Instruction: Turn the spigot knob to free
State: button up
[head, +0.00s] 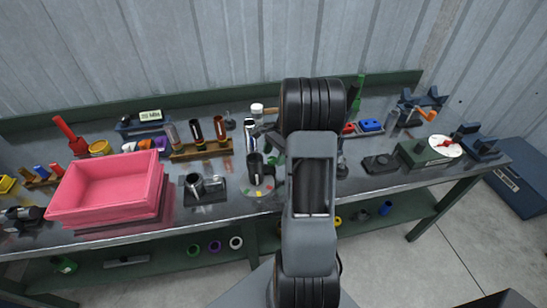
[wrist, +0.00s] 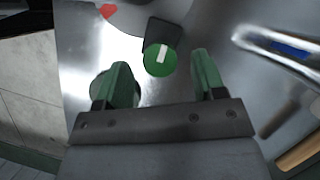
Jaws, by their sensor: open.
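The knob (wrist: 160,59) shows in the wrist view as a round green face with a white bar. The bar runs nearly up and down the picture, its top leaning slightly right. A dark body (wrist: 165,33) lies behind it. My gripper (wrist: 159,68) is open, with one green finger to the left of the knob and one to the right. Gaps show on both sides; I cannot tell the depth between fingertips and knob. A red mark (wrist: 107,10) lies on the metal surface beyond. In the head view my arm hides most of this area.
The workbench (head: 230,210) is crowded. A pink bin (head: 105,187) stands at the left, and a dark cylinder (head: 255,170) stands on a marked disc left of my arm. A green box with a white dial (head: 430,150) stands at the right. A metal tube (wrist: 280,45) lies right of my gripper.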

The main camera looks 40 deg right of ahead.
jog(key=shift+x, duration=0.8)
jog(key=shift+c, duration=0.3)
jog(key=c, duration=0.9)
jog(key=shift+o, duration=0.2)
